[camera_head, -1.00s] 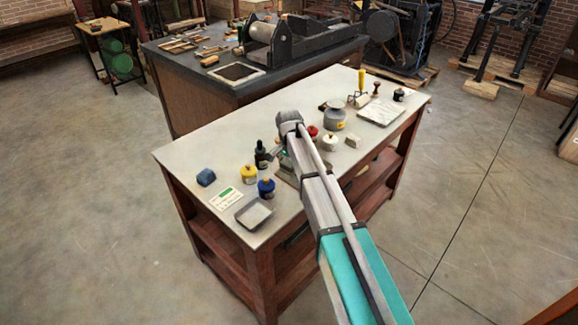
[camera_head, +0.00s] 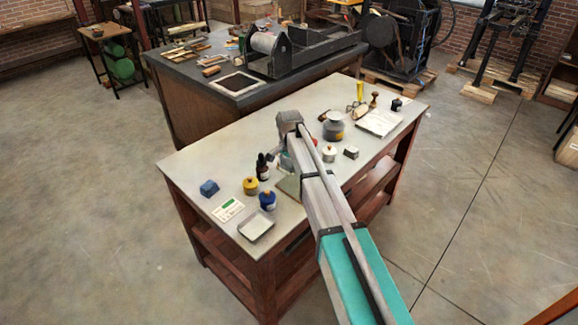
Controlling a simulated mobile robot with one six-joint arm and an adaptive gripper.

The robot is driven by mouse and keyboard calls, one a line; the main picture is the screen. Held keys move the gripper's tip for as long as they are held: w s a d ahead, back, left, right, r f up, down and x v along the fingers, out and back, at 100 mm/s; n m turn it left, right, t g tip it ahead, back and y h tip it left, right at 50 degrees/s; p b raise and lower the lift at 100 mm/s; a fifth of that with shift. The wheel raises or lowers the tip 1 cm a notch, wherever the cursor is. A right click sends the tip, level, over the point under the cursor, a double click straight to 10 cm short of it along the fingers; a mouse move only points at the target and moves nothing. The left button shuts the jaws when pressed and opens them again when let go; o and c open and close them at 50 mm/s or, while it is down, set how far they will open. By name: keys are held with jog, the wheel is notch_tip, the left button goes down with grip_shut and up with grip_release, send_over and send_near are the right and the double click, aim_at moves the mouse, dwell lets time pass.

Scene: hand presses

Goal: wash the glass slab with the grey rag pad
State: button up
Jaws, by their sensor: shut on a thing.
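My gripper (camera_head: 274,158) hangs from the wrist over the middle of the workbench, seen from behind and partly covered by my arm. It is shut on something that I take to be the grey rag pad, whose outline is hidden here. A flat grey-green plate, which looks like the glass slab (camera_head: 288,187), lies on the bench just below the gripper, with much of it behind my arm. I cannot tell whether the pad touches the slab.
To the left stand a dark dropper bottle (camera_head: 262,169), yellow jar (camera_head: 250,186), blue jar (camera_head: 267,201), blue block (camera_head: 209,188) and grey tray (camera_head: 257,226). To the right are a labelled pot (camera_head: 333,127), pale jar (camera_head: 329,155), tin (camera_head: 351,153) and marbled slab (camera_head: 378,123).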

jog(key=shift+r, duration=0.1)
jog(key=shift+r+p, duration=1.45)
jog(key=shift+p, duration=0.05)
jog(key=shift+s+f, duration=0.1)
